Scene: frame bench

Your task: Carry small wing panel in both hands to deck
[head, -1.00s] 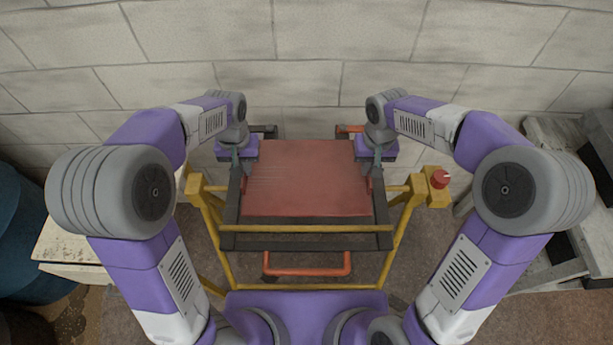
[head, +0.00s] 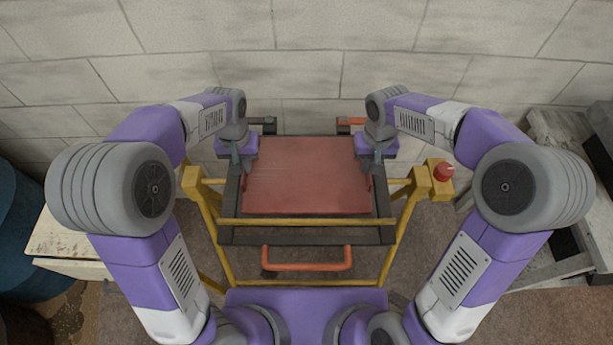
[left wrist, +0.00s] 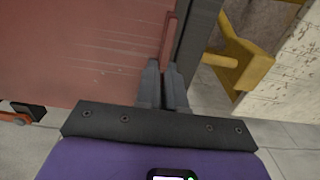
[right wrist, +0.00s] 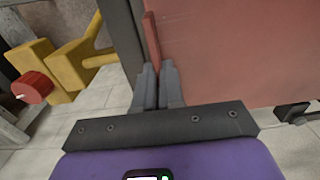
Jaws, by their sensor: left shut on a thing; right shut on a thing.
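The small wing panel (head: 306,178) is a flat red-brown sheet with upright red tabs at its left and right edges. It lies level over a dark frame (head: 305,237), which appears to be the deck on a yellow stand. I cannot tell whether the panel touches the frame. My left gripper (head: 240,168) is shut on the panel's left tab (left wrist: 170,38). My right gripper (head: 372,168) is shut on its right tab (right wrist: 151,38). In both wrist views the dark side rail runs just outside the tab.
The yellow stand (head: 305,222) surrounds the frame, with a red button (head: 443,171) on its right post. An orange handle (head: 306,266) sticks out in front. A block wall (head: 306,60) stands behind. A pale table (head: 70,240) is at the left, grey shelving (head: 555,210) at the right.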

